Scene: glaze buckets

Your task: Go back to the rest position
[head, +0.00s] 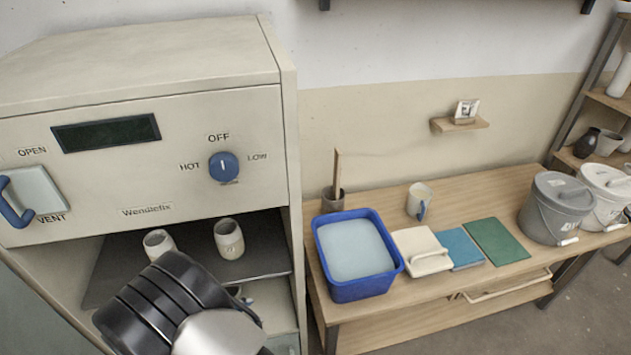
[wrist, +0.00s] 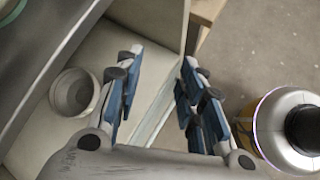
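My gripper (wrist: 160,62) shows in the wrist view with its two blue-padded fingers apart and nothing between them. It points over the pale lower shelf of the kiln-like cabinet. In the head view my dark arm links and a grey rounded part cover most of it, in front of the cabinet's open lower bay. A round grey-white cup (wrist: 75,92) stands on the pale surface left of the fingers, apart from them. Two pale cups (head: 158,243) and (head: 229,239) stand on the dark shelf behind my arm.
The cabinet (head: 140,110) has a blue knob set to OFF and a blue-handled vent lever. To the right, a wooden bench (head: 480,187) holds a blue tub (head: 362,291), a mug (head: 419,201), flat tiles and lidded buckets (head: 556,208). Floor is clear at lower right.

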